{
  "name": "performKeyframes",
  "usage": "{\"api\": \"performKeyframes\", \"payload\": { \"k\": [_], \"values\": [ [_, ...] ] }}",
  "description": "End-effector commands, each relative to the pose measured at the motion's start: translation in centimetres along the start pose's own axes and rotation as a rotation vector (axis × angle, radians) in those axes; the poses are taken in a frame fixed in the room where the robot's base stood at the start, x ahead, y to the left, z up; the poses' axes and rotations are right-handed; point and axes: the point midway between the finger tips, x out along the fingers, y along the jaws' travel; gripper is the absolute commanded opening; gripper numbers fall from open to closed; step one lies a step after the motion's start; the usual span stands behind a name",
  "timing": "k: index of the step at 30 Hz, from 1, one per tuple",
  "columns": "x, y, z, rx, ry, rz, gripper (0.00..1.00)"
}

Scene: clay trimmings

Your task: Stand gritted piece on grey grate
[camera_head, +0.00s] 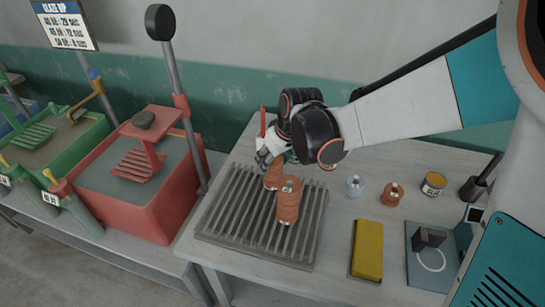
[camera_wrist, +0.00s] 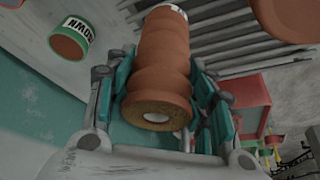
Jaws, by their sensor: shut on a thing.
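A ribbed terracotta piece (camera_wrist: 162,62) is between my gripper's fingers in the wrist view, lying along them. Its round end with a coarse brown, gritty rim and pale centre faces the camera; a pale band is at its far end. My gripper (camera_head: 268,162) is shut on it over the back of the grey grate (camera_head: 238,212); the grate's bars also show in the wrist view (camera_wrist: 228,42). In the head view the held piece (camera_head: 272,181) is partly hidden. A second ribbed terracotta piece (camera_head: 288,205) stands upright on the grate, just in front. Whether the two touch is unclear.
A red tub (camera_head: 150,195) with a post stands left of the grate. The grate's left side is bare.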

Motion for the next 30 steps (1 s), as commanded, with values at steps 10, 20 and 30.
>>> {"api": "performKeyframes", "payload": {
  "k": [10,20,30],
  "values": [
    [0.3,0.0,0.1,0.000,0.001,0.000,0.06],
    [0.4,0.0,0.2,0.000,0.000,0.000,0.69],
    [-0.7,0.0,0.0,0.000,0.000,0.000,0.69]
  ]
}}
